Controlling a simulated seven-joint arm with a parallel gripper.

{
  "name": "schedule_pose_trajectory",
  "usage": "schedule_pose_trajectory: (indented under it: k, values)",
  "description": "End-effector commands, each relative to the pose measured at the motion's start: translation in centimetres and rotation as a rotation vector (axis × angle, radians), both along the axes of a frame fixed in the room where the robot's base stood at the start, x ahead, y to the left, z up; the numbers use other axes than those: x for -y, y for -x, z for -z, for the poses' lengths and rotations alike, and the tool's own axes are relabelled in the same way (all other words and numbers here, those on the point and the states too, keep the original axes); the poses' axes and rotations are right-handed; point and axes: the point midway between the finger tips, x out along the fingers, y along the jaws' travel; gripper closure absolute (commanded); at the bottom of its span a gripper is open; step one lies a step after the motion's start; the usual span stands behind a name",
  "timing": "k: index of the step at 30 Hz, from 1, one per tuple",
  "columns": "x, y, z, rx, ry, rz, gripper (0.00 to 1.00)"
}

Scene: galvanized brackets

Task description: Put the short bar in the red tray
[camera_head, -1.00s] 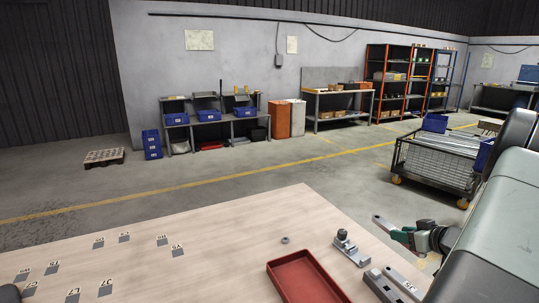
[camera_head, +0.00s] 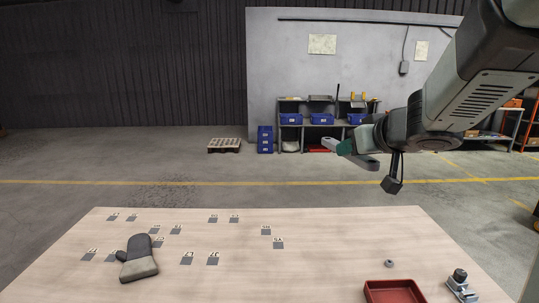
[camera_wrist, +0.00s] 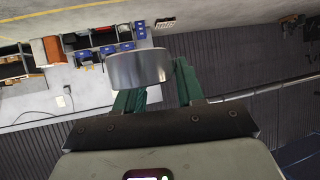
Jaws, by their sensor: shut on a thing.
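My gripper (camera_head: 347,150) is raised at the right of the head view, high above the table and well above the tray. Its green fingers are shut on a grey metal bar (camera_head: 367,162), which looks like the short bar and has a rounded end. In the wrist view the bar (camera_wrist: 138,68) sits across the green fingers of my gripper (camera_wrist: 160,86); its full length is hidden there. The red tray (camera_head: 393,283) lies at the table's near right, cut off by the bottom edge. Its visible floor is empty.
A small grey nut-like ring (camera_head: 389,264) lies behind the tray. A metal clamp-like part (camera_head: 460,284) stands to its right. A grey work glove (camera_head: 138,260) and several dark labelled marks lie at the left. The table middle (camera_head: 310,270) is clear.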

Motion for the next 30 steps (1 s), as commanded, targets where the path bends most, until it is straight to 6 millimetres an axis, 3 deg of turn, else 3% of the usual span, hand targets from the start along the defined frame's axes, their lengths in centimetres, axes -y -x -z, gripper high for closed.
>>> schedule_pose_trajectory:
  k: [1, 3, 6, 11, 14, 17, 22, 30]
  values:
    - [-2.2, 0.5, -0.9, 0.007, 0.008, -0.018, 1.00]
    - [-4.3, 1.1, -1.6, 0.011, 0.009, -0.032, 1.00]
    - [-6.3, 1.9, -2.3, 0.015, 0.012, -0.043, 1.00]
    - [-6.4, 1.9, -2.2, 0.013, 0.007, -0.039, 1.00]
    - [-3.8, 1.0, -1.3, 0.004, 0.001, -0.019, 1.00]
    - [0.4, 0.0, 0.2, -0.005, -0.006, 0.011, 1.00]
    - [9.1, -0.9, 3.7, -0.014, -0.016, 0.069, 1.00]
    - [22.2, 1.2, 10.3, -0.015, -0.023, 0.162, 1.00]
